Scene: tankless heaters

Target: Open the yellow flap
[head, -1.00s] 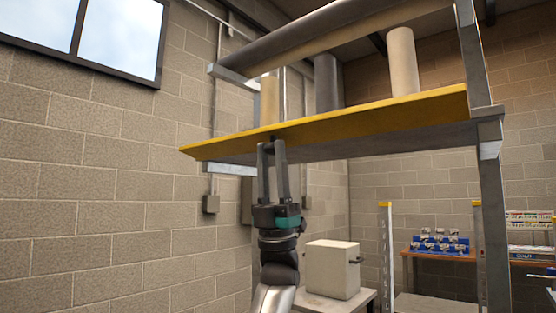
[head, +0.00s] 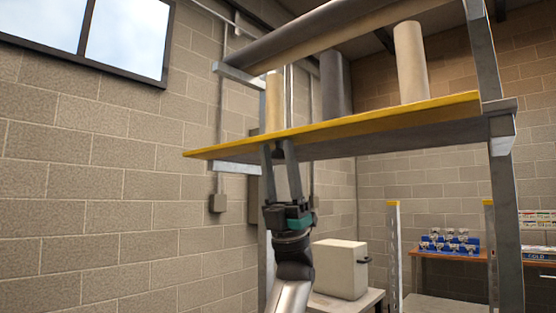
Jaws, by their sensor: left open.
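The yellow flap (head: 360,124) is a long panel with a bright yellow front edge, roughly level across the metal frame in the head view. My left gripper (head: 279,147) points up from below, with its two fingers apart. Its fingertips are at the flap's underside, left of the middle; a small dark part shows between them. I cannot tell whether the fingers touch the flap. My right gripper is not in view.
Beige (head: 410,62) and dark grey (head: 335,85) cylinders stand behind the flap's edge. A grey metal post (head: 505,210) rises at right. A cream box (head: 340,268) sits on a low table below. A block wall (head: 110,190) fills the left.

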